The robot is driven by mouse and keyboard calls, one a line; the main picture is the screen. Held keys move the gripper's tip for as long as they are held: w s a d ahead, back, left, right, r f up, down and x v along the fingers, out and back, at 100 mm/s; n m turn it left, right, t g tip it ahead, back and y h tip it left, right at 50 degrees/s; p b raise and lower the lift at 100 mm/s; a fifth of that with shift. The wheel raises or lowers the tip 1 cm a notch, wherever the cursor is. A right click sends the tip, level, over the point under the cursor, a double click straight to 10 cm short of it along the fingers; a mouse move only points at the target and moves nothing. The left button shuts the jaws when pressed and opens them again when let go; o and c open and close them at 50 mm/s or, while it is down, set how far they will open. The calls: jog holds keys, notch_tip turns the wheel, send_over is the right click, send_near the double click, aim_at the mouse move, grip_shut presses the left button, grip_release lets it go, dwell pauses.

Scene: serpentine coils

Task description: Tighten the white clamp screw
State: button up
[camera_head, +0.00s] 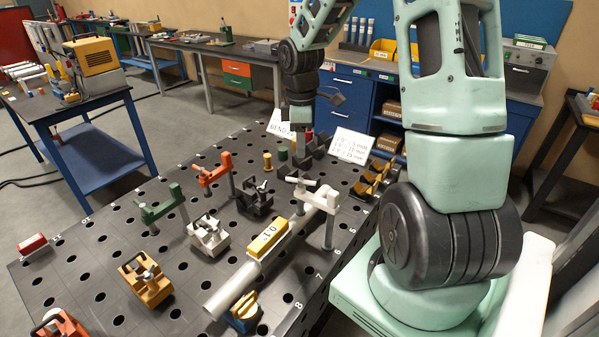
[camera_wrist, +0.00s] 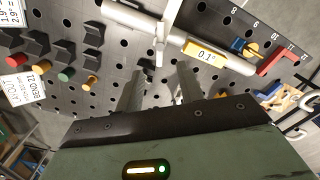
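The white clamp (camera_head: 322,197) stands on its post on the perforated bench and bridges the grey pipe (camera_head: 232,288). A small screw handle (camera_head: 299,181) shows at its left end. In the wrist view the white clamp (camera_wrist: 160,42) is at the top centre, beyond my fingertips, across the pipe (camera_wrist: 228,60). My gripper (camera_head: 301,150) points down behind the clamp in the head view, apart from it. The clamp's far side is partly hidden in the head view.
A yellow level marked 0.1° (camera_head: 267,239) lies on the pipe. Green (camera_head: 160,205) and red (camera_head: 215,170) clamps, a white vise block (camera_head: 208,236) and a yellow block (camera_head: 145,280) stand to the left. Dark bending blocks (camera_head: 311,150) and sign cards (camera_head: 351,145) are near my gripper.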

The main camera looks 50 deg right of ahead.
aim_at(301, 179)
notch_tip(301, 179, down, 10)
jog(key=shift+f+p, duration=0.15)
jog(key=shift+p, duration=0.5)
grip_shut()
